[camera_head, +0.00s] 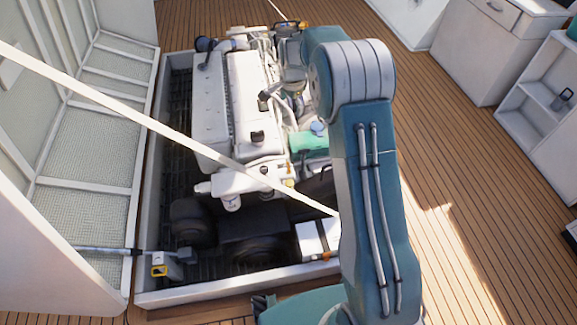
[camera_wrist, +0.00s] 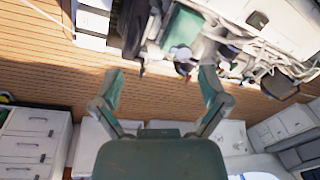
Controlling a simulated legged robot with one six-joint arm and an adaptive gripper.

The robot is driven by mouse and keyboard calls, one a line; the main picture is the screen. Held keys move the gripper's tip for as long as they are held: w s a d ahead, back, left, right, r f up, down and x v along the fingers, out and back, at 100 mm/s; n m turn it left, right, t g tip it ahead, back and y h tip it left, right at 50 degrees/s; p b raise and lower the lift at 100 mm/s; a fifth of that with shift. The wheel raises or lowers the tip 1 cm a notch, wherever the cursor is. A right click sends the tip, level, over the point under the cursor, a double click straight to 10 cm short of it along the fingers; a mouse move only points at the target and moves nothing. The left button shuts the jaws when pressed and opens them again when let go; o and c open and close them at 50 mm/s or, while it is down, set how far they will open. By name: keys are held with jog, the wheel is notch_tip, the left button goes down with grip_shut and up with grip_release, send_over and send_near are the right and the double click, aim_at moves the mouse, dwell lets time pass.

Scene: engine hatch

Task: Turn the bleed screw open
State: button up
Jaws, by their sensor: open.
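The white engine (camera_head: 250,100) sits in the open hatch, left of my arm in the head view. I cannot make out the bleed screw for certain in either view. A green box with a blue cap (camera_head: 308,142) is on the engine's right side. In the wrist view my gripper (camera_wrist: 162,71) is open and its fingers are apart with nothing between them. Engine parts, including a white cap (camera_wrist: 181,52), show beyond the fingertips. In the head view my arm covers part of the engine's right side, and I cannot clearly see my gripper there.
The raised hatch lid (camera_head: 95,140) stands at the left. A pale strut (camera_head: 150,122) crosses in front of the engine. The hatch rim (camera_head: 235,288) borders the dark bay. White cabinets (camera_head: 480,50) stand at the right, with clear plank deck (camera_head: 450,160) between.

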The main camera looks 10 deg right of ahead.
jog(key=w+f+m, duration=0.3)
jog(key=f, duration=1)
jog(key=m+g, duration=0.2)
send_near(288, 165)
jog(key=f, duration=1)
jog(key=shift+s+f, duration=0.15)
jog(key=shift+s, duration=0.05)
jog(key=c, duration=1.2)
